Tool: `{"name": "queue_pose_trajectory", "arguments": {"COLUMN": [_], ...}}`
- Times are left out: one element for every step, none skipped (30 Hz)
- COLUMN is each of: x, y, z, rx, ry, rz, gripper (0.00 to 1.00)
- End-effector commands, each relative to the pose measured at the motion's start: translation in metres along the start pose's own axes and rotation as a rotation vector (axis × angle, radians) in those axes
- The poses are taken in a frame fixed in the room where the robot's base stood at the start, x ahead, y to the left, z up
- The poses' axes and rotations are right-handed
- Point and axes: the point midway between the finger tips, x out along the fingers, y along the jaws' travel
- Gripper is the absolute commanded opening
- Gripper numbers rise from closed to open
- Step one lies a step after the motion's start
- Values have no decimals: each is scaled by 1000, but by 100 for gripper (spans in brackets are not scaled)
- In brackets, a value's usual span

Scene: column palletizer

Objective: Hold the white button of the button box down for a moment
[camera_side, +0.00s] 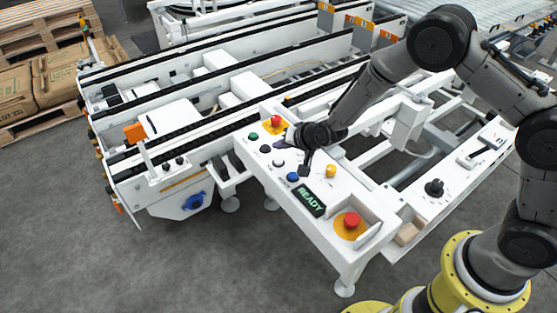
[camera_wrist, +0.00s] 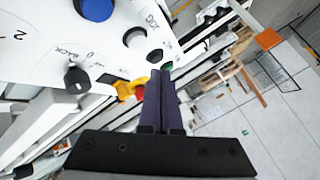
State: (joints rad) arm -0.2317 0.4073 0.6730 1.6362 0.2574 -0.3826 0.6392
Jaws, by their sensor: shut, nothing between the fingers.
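The button box (camera_side: 313,191) is a long white panel with a row of round buttons. The white button (camera_side: 279,163) sits between the blue button (camera_side: 292,177) and a black button (camera_side: 265,148). In the wrist view the white button (camera_wrist: 135,38) shows unobstructed in its dark ring. My gripper (camera_side: 277,145) is shut and empty, its dark purple fingers close over the panel beside the white button. In the wrist view the fingertips (camera_wrist: 160,74) appear apart from it, nearer the black button (camera_wrist: 155,56) and green button (camera_wrist: 167,66). Their exact height is hard to tell.
A red emergency button (camera_side: 276,122) on yellow is behind the fingers. A yellow button (camera_side: 331,170), a READY display (camera_side: 311,201) and another red emergency button (camera_side: 351,220) lie toward the near end. A black selector knob (camera_wrist: 77,79) stands up from the panel. White conveyor frames surround the box.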

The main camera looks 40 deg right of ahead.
Motion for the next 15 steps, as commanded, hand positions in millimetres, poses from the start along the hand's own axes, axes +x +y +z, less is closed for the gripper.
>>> {"name": "queue_pose_trajectory", "arguments": {"x": [5, 7, 10, 12, 14, 16, 17, 18, 19, 20, 20, 21, 21, 21, 21], "y": [4, 6, 8, 9, 10, 11, 12, 13, 14, 15, 15, 16, 16, 16, 16], "z": [4, 6, 8, 9, 10, 11, 12, 13, 14, 15, 15, 16, 16, 16, 16], "rx": [-2, -2, -1, -1, 0, 0, 0, 0, 0, -1, -1, -1, -1, -1, -1], "ry": [-2, -3, -2, -2, -1, -1, -1, -1, -1, -1, -1, -1, -1, -1, -1], "rz": [2, 3, 3, 2, 2, 1, 1, 1, 1, 1, 1, 1, 1, 0, 0], "gripper": [0, 0, 0, 0, 0, 0, 0, 0, 0, 0, 0, 0, 0, 0, 0]}}
